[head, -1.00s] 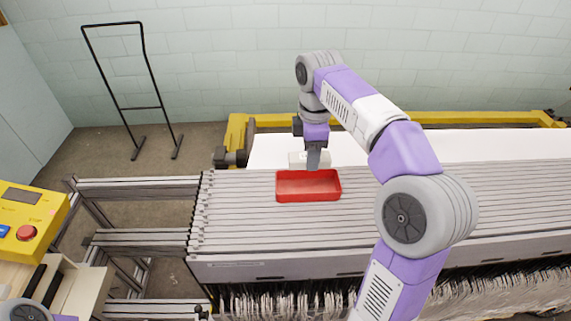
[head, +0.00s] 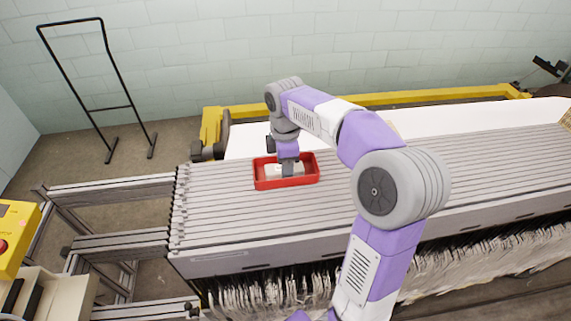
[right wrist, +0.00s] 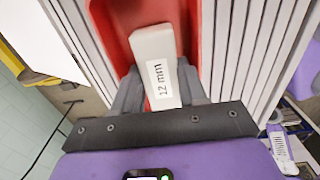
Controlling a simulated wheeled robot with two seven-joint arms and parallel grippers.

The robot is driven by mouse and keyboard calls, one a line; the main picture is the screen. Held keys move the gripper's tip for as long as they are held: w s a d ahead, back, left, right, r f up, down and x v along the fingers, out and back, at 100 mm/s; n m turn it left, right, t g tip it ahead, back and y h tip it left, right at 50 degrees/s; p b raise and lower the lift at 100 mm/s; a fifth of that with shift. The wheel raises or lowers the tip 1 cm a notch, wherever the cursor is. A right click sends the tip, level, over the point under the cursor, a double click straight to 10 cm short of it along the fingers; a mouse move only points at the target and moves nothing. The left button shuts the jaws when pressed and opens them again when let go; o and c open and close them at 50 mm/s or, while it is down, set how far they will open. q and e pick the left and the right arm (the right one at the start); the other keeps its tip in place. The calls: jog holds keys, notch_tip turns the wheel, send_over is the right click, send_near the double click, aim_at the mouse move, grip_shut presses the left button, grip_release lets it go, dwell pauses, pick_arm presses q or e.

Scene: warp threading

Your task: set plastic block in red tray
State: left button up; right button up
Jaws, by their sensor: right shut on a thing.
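The red tray (head: 301,179) sits on the ribbed grey bed of the machine in the head view. It also shows behind the block in the right wrist view (right wrist: 108,16). My right gripper (head: 287,172) is down at the tray, its fingertips within the rim. The white plastic block, marked "12 mm", is between its fingers in the right wrist view (right wrist: 152,45) and shows as a pale piece in the head view (head: 272,170). Whether the block touches the tray floor I cannot tell. My left gripper is out of view.
The ribbed bed (head: 215,215) is clear around the tray. A yellow beam (head: 400,97) runs behind it, with a white sheet between. A yellow control box (head: 16,235) stands at left, and a black frame (head: 112,85) stands on the floor at the back.

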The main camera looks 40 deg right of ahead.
jog(key=shift+f, duration=0.1)
jog(key=o, duration=0.9)
notch_tip(320, 180, up, 12)
jog(key=p, duration=0.1)
jog(key=shift+p, duration=0.3)
